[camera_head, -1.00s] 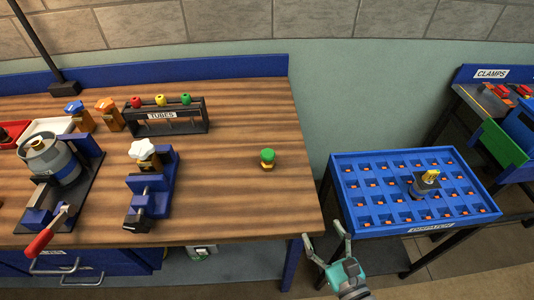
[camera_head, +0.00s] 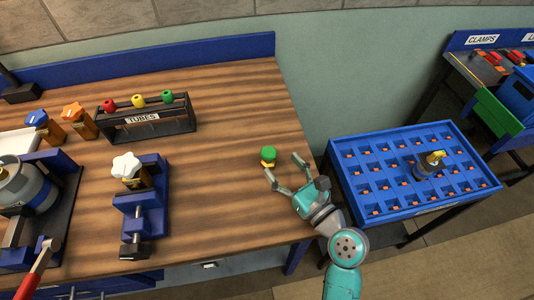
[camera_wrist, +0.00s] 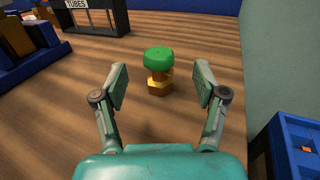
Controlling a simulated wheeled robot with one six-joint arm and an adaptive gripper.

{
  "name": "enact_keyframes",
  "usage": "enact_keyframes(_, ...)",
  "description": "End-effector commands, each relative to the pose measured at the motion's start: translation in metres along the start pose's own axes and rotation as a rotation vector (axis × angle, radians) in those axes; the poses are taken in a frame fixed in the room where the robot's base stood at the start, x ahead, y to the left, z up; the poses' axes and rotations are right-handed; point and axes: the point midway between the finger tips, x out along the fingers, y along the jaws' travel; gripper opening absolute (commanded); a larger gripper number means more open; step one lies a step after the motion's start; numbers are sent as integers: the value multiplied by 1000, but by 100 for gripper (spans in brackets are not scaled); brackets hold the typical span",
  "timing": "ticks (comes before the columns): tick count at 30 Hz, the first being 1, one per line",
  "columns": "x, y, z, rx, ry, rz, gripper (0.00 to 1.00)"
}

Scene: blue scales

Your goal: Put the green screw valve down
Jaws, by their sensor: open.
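The green screw valve (camera_head: 268,154) has a green cap on a brass body and stands upright on the wooden workbench (camera_head: 225,190), near its right edge. It also shows in the wrist view (camera_wrist: 159,66), just ahead of and between my fingers. My gripper (camera_head: 285,172) is open and empty over the bench. Its two fingers (camera_wrist: 161,92) are spread on either side of the line to the valve, and I see no contact with it.
A blue compartment tray (camera_head: 360,217) stands to the right, with a yellow-topped fitting (camera_head: 429,164) in it. The tubes rack (camera_head: 148,119) and a blue vise holding a white-knobbed valve (camera_head: 128,166) stand left on the bench. The wood around the valve is clear.

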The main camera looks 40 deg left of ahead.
Motion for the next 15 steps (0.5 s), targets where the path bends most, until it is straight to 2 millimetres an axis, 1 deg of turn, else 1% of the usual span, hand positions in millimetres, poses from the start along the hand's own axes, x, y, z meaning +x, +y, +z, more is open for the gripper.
enact_keyframes(1, 6, 0, 0, 0, 0, 1, 71)
enact_keyframes(8, 20, 1, -1, 0, 0, 1, 71)
enact_keyframes(15, 53, 3, -6, -1, -1, 1, 71)
